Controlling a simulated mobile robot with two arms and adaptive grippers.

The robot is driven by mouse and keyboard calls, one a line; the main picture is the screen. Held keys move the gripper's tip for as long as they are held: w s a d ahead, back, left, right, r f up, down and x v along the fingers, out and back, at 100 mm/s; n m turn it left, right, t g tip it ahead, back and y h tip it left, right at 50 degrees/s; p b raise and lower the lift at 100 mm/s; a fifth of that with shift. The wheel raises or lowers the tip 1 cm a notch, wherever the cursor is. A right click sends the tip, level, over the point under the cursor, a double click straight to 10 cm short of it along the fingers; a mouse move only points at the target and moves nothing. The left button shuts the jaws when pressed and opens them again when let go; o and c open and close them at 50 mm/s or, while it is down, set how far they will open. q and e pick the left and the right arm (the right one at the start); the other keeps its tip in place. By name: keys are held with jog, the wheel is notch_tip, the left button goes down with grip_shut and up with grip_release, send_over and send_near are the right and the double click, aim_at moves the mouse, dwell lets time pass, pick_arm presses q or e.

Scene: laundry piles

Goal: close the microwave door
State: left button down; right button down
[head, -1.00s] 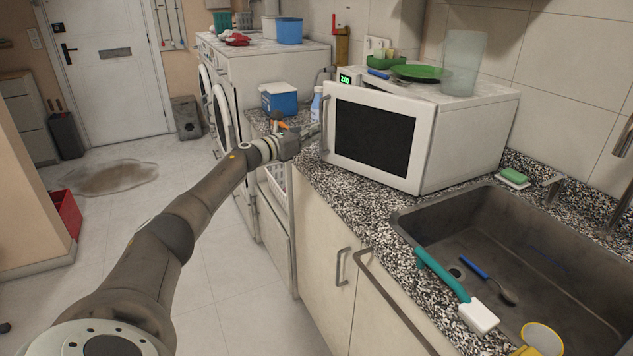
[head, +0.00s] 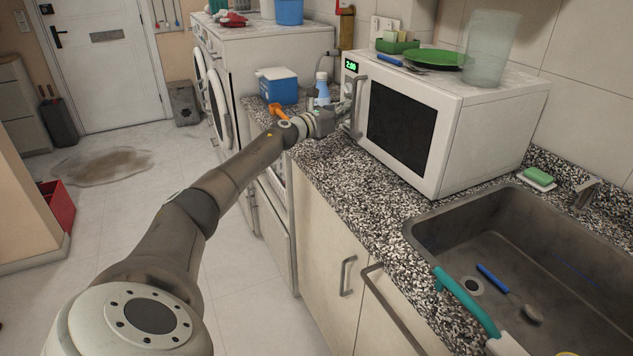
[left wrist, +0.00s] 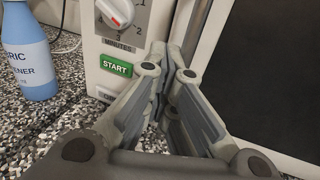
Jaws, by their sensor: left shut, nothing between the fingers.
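The white microwave (head: 490,125) stands on the speckled counter. Its door (head: 402,118), with a dark window, is shut or nearly shut; I cannot tell whether it is flush. The grey door handle (head: 357,105) is on the door's left edge, beside the control panel with its green display (head: 351,65). My left gripper (head: 345,112) is at the handle, in front of the panel. In the left wrist view the left gripper (left wrist: 168,65) is shut and empty, between the START button (left wrist: 115,66) and the door's edge (left wrist: 205,75). Contact with the door is unclear.
A blue-labelled bottle (head: 322,88) and a blue-and-white box (head: 278,86) stand on the counter left of the microwave. A sink (head: 590,235) is at the right. A green plate (head: 437,60) and a clear container (head: 486,48) sit on the microwave.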

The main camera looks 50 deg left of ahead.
pick_arm(q)
jog(key=shift+d, duration=0.2)
jog(key=shift+f, duration=0.1)
jog(key=s, duration=1.2)
jog(key=shift+a, duration=0.15)
pick_arm(e)
jog(key=shift+s+a, duration=0.15)
jog(key=shift+s, duration=0.15)
dwell(0.3)
